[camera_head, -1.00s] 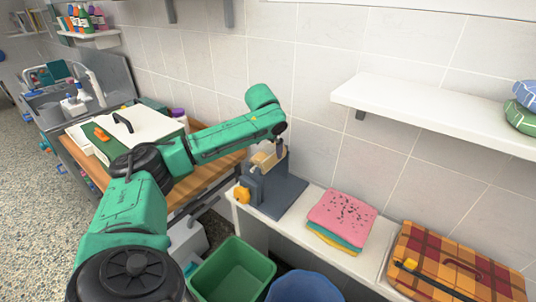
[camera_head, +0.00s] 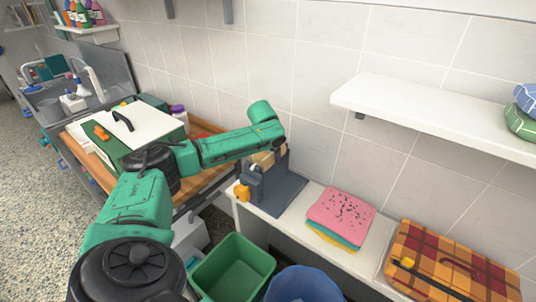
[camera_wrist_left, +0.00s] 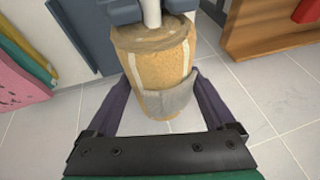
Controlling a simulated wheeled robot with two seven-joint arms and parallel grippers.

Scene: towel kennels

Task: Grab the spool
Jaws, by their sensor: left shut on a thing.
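The spool (camera_wrist_left: 160,55) is a tan cylinder with pale stripes and a grey patch. In the left wrist view it fills the upper middle, on a white rod of a blue-grey stand. In the head view the spool (camera_head: 263,159) is small and partly hidden by my wrist, on the stand (camera_head: 276,188) with an orange knob. My left gripper (camera_wrist_left: 160,97) is shut on the spool, with a dark finger on each side of it. The spool still sits at the stand. My right gripper is in neither view.
Folded pink, yellow and teal cloths (camera_head: 341,214) lie right of the stand, then a plaid case (camera_head: 450,262). A wall shelf (camera_head: 430,110) hangs above. A green bin (camera_head: 235,275) and a blue bin (camera_head: 303,284) stand below. A wooden table (camera_head: 205,180) is at left.

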